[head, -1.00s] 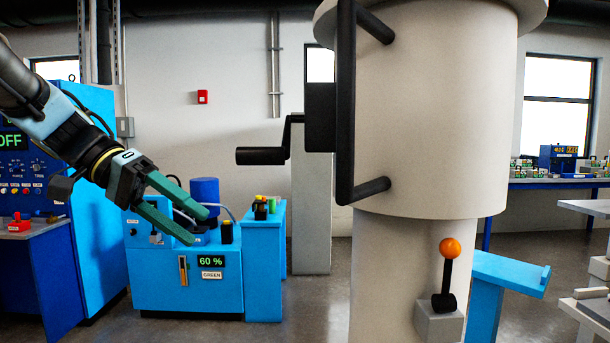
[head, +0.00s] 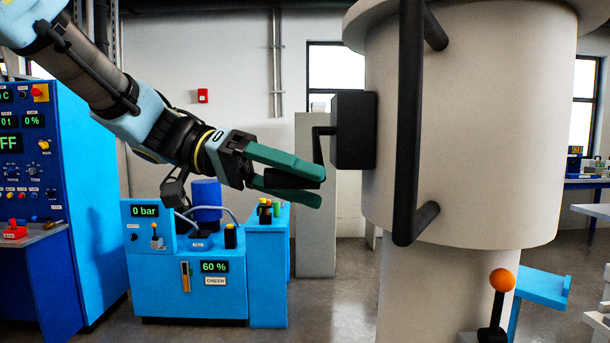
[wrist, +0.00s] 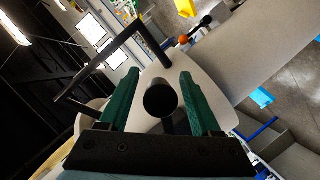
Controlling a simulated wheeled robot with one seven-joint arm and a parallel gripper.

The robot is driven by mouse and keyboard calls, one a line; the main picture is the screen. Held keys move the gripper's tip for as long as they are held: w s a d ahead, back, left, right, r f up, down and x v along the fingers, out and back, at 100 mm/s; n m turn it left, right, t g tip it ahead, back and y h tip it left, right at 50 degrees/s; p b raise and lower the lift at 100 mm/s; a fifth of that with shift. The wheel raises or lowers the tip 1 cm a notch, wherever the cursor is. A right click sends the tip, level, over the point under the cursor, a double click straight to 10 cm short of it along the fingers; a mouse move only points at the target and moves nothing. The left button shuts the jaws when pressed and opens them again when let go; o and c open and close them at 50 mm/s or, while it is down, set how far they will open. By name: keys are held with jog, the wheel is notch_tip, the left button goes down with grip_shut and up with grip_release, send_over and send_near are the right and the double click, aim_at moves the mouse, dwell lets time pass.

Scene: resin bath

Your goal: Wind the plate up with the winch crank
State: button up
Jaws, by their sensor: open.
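The winch is a black box (head: 353,130) on the side of the large pale cylinder (head: 470,120) in the head view. Its thin black crank arm (head: 318,145) hangs down from the box to a dark handle (head: 284,180) that points left. My gripper (head: 318,185) is open, with one green finger above the handle and one below. In the wrist view the round end of the handle (wrist: 160,98) sits between the two fingers of my gripper (wrist: 160,76), with gaps showing at both sides. I cannot pick out the plate.
A black bar handle (head: 408,120) stands out from the cylinder, right of the winch. An orange-knobbed lever (head: 502,281) is at lower right. A blue pump unit (head: 190,285) stands below my arm, and a blue control cabinet (head: 90,180) is at left.

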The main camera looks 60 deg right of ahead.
jog(key=shift+s+d+f, duration=0.1)
jog(key=shift+s, duration=0.25)
jog(key=shift+c, duration=0.4)
grip_shut()
dwell(0.9)
